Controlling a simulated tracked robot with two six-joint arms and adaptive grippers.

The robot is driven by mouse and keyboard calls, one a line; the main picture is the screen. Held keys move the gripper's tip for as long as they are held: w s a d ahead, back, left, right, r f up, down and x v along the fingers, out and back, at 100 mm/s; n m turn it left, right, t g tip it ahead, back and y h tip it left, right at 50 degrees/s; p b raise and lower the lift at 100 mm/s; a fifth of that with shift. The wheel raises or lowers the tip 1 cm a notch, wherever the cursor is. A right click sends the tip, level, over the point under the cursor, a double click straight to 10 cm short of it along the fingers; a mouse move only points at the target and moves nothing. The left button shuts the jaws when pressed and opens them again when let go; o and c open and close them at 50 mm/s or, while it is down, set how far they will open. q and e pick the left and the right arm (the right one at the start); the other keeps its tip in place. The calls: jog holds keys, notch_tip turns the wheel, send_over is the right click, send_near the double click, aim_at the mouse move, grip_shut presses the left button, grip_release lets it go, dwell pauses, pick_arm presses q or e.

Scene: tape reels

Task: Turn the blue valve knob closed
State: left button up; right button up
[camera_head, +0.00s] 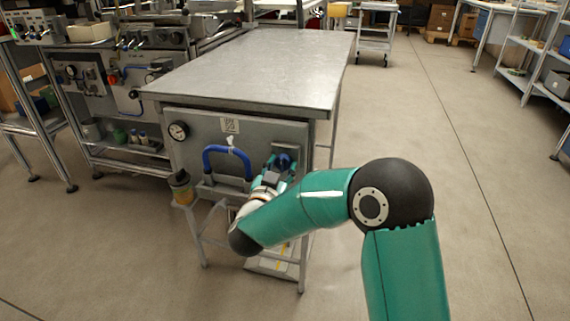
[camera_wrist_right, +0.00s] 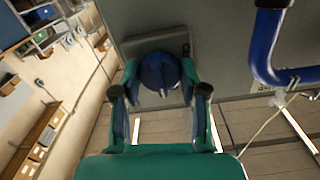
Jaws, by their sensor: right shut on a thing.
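The blue valve knob (camera_wrist_right: 160,74) is round and sits on a grey plate on the front panel of the metal bench. In the head view the knob (camera_head: 285,159) is partly hidden by my right gripper (camera_head: 280,168). In the right wrist view my right gripper (camera_wrist_right: 160,82) has one finger on each side of the knob and is shut on it. The knob's exact turn angle is hard to tell. My left gripper is not in view.
A blue pipe handle (camera_head: 226,150) with a white tag is left of the knob. A round gauge (camera_head: 178,131) is at the panel's upper left. A small cup (camera_head: 181,187) stands at the bench's left side. Open floor (camera_head: 470,200) lies to the right.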

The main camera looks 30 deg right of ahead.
jog(key=n+p, duration=0.8)
jog(key=shift+a+r, duration=0.1)
jog(key=shift+a, duration=0.1)
jog(key=n+p, duration=0.5)
jog(key=shift+n, duration=0.3)
jog(key=n+p, duration=0.1)
jog(key=n, duration=0.1)
jog(key=n+p, duration=0.1)
jog(key=n, duration=0.1)
jog(key=shift+a+f, duration=0.1)
jog(key=shift+f, duration=0.1)
jog(key=shift+y, duration=0.3)
jog(key=o, duration=1)
jog(key=shift+o, duration=0.7)
jog(key=shift+r, duration=0.1)
